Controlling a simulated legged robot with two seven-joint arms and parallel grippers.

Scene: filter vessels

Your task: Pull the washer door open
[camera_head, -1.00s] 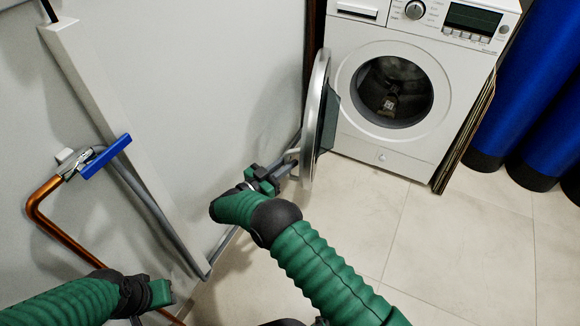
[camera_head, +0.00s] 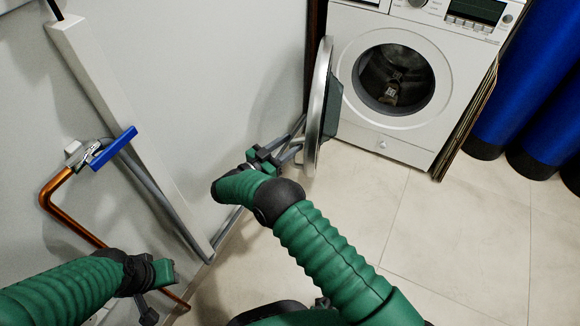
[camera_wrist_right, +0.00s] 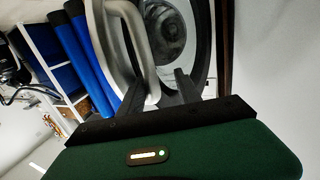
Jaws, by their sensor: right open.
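The washer (camera_head: 415,125) stands at the top right in the head view, its round drum opening exposed. Its round door (camera_head: 318,105) stands wide open to the left, seen nearly edge-on. My right gripper (camera_head: 288,146) is at the outer face of the door, near its lower part. In the right wrist view, the grey loop handle (camera_wrist_right: 146,50) reaches down to my open right gripper's dark fingers (camera_wrist_right: 160,90). The handle's lower end lies between or just beside the fingers; contact is unclear. My left gripper (camera_head: 158,290) is at lower left, away from the washer; its jaws are unclear.
A pale wall with a white post (camera_head: 120,130), a copper pipe (camera_head: 70,220) and a blue valve lever (camera_head: 113,148) is on the left. Blue cylinders (camera_head: 520,85) stand right of the washer. The tiled floor (camera_head: 460,235) in front is clear.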

